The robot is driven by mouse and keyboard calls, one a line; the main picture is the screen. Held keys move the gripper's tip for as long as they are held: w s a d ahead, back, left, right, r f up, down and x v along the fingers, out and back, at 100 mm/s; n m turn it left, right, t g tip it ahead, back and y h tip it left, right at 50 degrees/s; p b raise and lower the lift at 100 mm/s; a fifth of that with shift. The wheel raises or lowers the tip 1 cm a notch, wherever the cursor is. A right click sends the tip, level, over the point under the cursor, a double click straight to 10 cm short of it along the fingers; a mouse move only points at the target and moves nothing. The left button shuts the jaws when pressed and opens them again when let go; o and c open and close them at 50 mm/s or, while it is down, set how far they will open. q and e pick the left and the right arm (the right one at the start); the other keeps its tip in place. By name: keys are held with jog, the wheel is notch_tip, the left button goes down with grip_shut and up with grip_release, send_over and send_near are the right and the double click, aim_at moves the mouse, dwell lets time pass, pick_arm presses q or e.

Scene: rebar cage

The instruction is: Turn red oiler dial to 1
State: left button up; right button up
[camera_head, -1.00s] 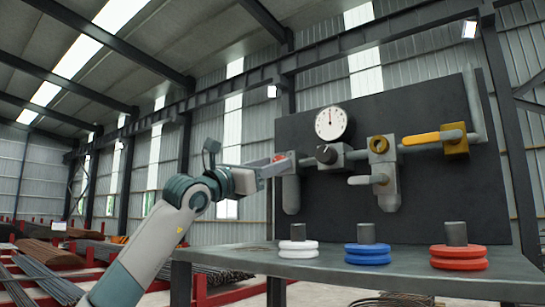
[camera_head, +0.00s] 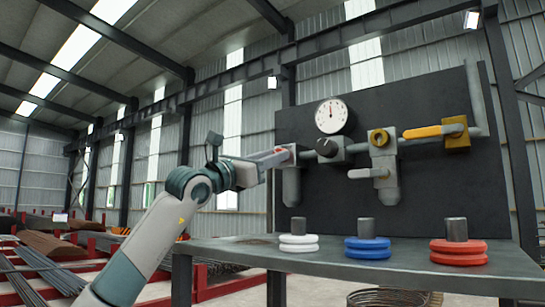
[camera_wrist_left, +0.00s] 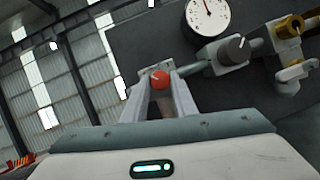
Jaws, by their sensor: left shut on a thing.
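The red oiler dial (camera_wrist_left: 160,79) is a small round red knob with a pale mark on its face, seen between the two fingers in the left wrist view. In the head view only a bit of red (camera_head: 280,150) shows at the fingertips. My left gripper (camera_head: 282,154) is at the left end of the pipe assembly, shut on the red dial. It also shows in the left wrist view (camera_wrist_left: 160,83). Any numbers around the dial are too small to read. My right gripper is not in view.
Right of the dial are a black-knobbed valve (camera_head: 326,147), a white gauge (camera_head: 331,116), a brass fitting (camera_head: 379,138) and a yellow lever (camera_head: 422,132), all on a dark panel (camera_head: 445,190). Below, a grey table (camera_head: 330,262) holds white (camera_head: 298,243), blue (camera_head: 367,249) and red (camera_head: 458,253) discs.

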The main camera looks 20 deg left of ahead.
pick_arm(q)
jog(key=shift+a+r+m+g+h+p, duration=0.1)
jog(key=shift+m+g+h+p, duration=0.55)
jog(key=shift+m+p, duration=0.95)
jog(key=shift+a+m+g+h+p, duration=0.1)
jog(key=shift+m+g+h+p, duration=0.6)
jog(key=shift+m, duration=1.5)
jog(key=shift+w+y+p, duration=0.1)
jog(key=shift+y+p, duration=0.15)
jog(key=shift+p, duration=0.05)
jog(key=o, duration=1)
jog(key=shift+o, duration=0.2)
jog(key=b+v, duration=0.8)
jog(key=v, duration=0.9)
jog(key=shift+s+a+b, duration=0.15)
jog(key=shift+s+b, duration=0.1)
jog(key=shift+b, duration=0.1)
